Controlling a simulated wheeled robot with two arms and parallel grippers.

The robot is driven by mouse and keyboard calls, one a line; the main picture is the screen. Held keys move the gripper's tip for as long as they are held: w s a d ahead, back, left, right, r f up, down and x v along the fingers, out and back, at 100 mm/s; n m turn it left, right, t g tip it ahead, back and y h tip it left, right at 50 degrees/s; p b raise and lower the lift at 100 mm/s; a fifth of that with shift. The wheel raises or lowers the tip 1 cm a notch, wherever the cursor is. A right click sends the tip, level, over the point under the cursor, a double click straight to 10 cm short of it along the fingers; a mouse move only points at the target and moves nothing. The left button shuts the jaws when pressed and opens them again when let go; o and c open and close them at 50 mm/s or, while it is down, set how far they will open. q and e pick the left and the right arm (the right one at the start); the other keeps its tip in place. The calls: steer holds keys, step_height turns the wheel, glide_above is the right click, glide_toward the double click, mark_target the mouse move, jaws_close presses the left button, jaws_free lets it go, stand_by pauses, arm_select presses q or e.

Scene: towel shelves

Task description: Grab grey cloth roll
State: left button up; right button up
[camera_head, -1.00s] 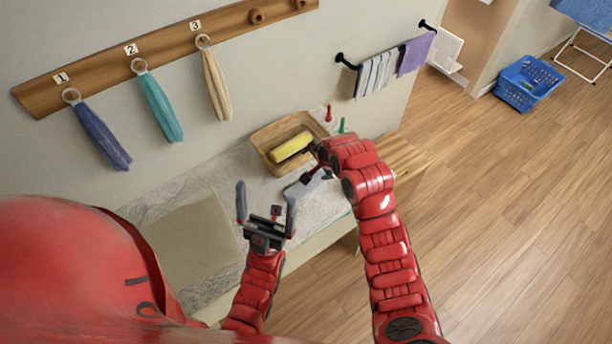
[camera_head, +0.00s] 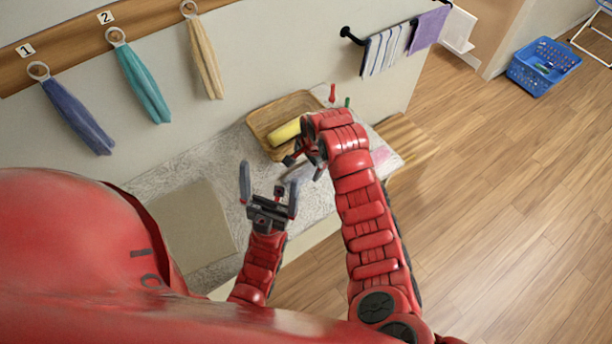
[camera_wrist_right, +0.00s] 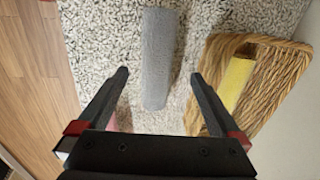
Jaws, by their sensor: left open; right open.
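The grey cloth roll (camera_wrist_right: 158,60) lies on the patterned counter top in the right wrist view, lengthwise between my right gripper's fingers. My right gripper (camera_wrist_right: 160,76) is open, with one finger on each side of the roll and gaps between. Whether its fingertips are down at the roll's height I cannot tell. In the head view the right gripper (camera_head: 306,160) hangs over the counter in front of the basket and mostly hides the roll. My left gripper (camera_head: 268,190) is open and empty, to the left of the right one.
A wicker basket (camera_head: 262,121) holds a yellow roll (camera_head: 284,132), close beside the right gripper. It also shows in the right wrist view (camera_wrist_right: 289,60). A beige square (camera_head: 190,225) lies on the counter's left. Towels hang on the wall. A blue basket (camera_head: 541,75) stands on the floor.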

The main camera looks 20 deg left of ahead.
mark_target(305, 171)
steer(key=shift+s+f, duration=0.15)
steer(key=shift+s+f+b, duration=0.15)
steer(key=shift+f+b, duration=0.2)
steer(key=shift+b, duration=0.15)
steer(key=b+x, duration=0.3)
steer(key=x, duration=0.1)
steer(key=shift+w+f+b, duration=0.2)
steer(key=shift+b, duration=0.2)
steer(key=shift+s+r, duration=0.1)
steer(key=shift+r, duration=0.1)
steer(key=shift+c, duration=0.6)
steer(key=c, duration=1.3)
